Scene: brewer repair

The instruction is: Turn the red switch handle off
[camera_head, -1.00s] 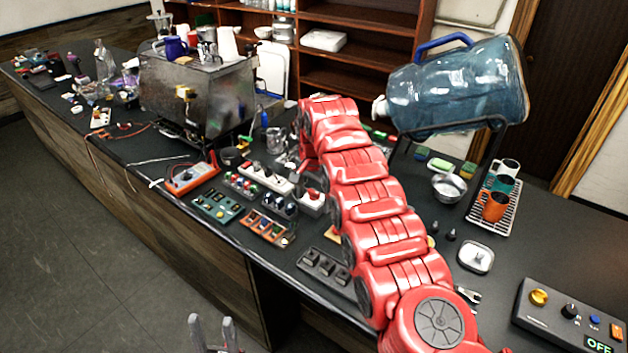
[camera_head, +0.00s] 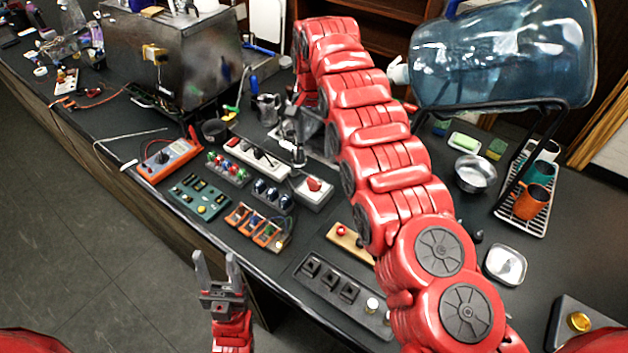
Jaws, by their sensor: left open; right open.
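The red switch handle (camera_head: 314,184) sits on a light grey box (camera_head: 309,192) in the middle of the counter. My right arm arches over from the right, and its gripper (camera_head: 297,157) points down just behind and left of the handle, apart from it as far as I can see. Its fingers are small and partly lost against the clutter; it appears open and empty. My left gripper (camera_head: 217,268) is open and empty, fingers pointing up, in front of the counter's front edge and well away from the switch.
Around the switch lie a white power strip (camera_head: 258,157), a green terminal board (camera_head: 199,196), an orange multimeter (camera_head: 168,159) and a black rocker-switch panel (camera_head: 337,288). A metal brewer (camera_head: 172,55) stands back left. A large blue water bottle (camera_head: 500,55) is on a stand at right.

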